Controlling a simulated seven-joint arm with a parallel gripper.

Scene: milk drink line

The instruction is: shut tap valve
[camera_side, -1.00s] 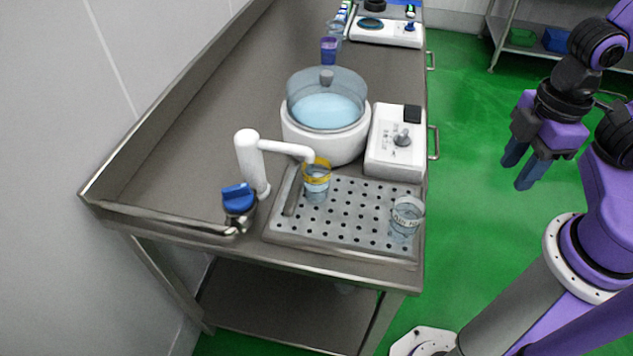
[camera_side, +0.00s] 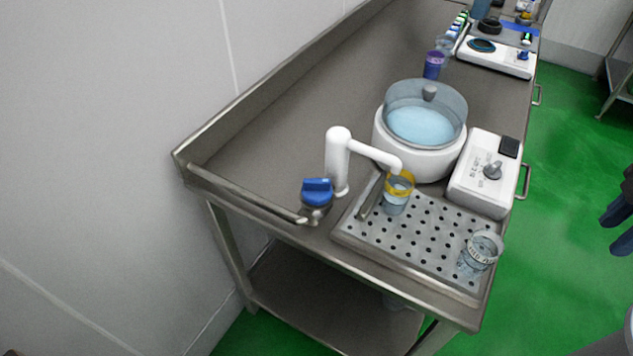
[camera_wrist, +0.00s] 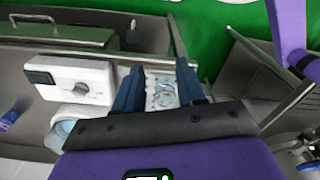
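The tap valve is a blue knob (camera_side: 317,190) on a metal fitting at the counter's near left corner. Beside it stands the white tap (camera_side: 338,162), its spout reaching right over a yellow-rimmed glass (camera_side: 396,200). The glass holds some pale liquid; I cannot tell whether any is running. My gripper (camera_side: 618,228) is partly in the side view at the right edge, off the counter and far from the valve. In the wrist view my gripper (camera_wrist: 160,72) has its two blue fingers apart with nothing held. I cannot make out the valve there.
A perforated drip tray (camera_side: 425,236) bears the yellow-rimmed glass and a second clear glass (camera_side: 480,252). Behind are a lidded white pot (camera_side: 416,158) and a white control box (camera_side: 484,180). A purple cup (camera_side: 433,66) stands farther back. A wall borders the left side.

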